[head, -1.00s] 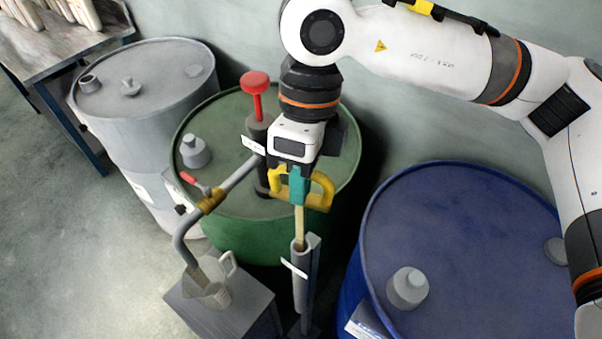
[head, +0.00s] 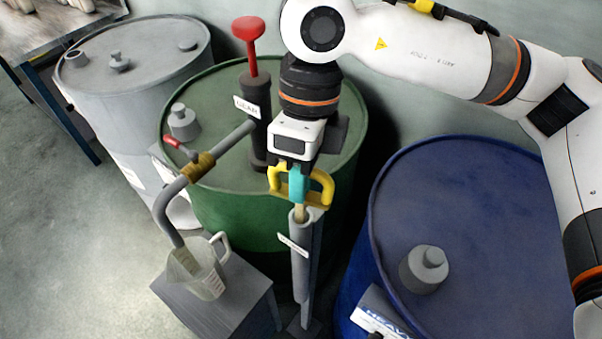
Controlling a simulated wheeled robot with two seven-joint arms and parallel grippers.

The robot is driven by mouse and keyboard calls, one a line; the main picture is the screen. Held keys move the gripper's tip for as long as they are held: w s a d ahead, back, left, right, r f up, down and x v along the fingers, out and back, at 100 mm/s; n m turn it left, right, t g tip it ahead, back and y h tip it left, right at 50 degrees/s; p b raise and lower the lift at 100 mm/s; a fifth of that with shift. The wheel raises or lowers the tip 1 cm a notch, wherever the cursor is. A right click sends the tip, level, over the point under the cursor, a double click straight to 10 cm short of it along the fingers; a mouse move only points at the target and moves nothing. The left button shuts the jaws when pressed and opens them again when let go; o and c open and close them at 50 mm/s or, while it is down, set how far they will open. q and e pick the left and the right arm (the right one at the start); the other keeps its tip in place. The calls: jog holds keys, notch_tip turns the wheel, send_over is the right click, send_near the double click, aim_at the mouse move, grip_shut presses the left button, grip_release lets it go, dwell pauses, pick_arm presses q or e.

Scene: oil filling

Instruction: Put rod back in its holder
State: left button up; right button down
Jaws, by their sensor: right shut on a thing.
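My right gripper (head: 297,188) is shut on the yellow handle (head: 322,186) of the rod, in the middle of the head view. The rod (head: 299,212) runs down from the handle. Only a short pale length of it shows above the holder (head: 299,260), a grey upright tube with a white label. The rod's lower part is hidden inside the tube. The handle sits just above the tube's mouth; I cannot tell whether it touches the rim. My left gripper is not in view.
A green drum (head: 225,222) with a red-handled pump (head: 247,30) stands behind. Its grey spout bends over a jug (head: 197,270) on a small grey stand (head: 235,311). A blue drum (head: 480,230) stands right, a grey drum (head: 130,105) left.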

jog(key=shift+w+b+x, duration=0.2)
jog(key=shift+b+x, duration=0.7)
jog(key=shift+x, duration=0.15)
jog(key=shift+w+b+x, duration=0.25)
jog(key=shift+b+x, duration=0.65)
jog(key=shift+x, duration=0.2)
jog(key=shift+d, duration=0.15)
jog(key=c, duration=1.3)
grip_release()
jog(key=shift+f, duration=0.1)
jog(key=shift+c, duration=0.2)
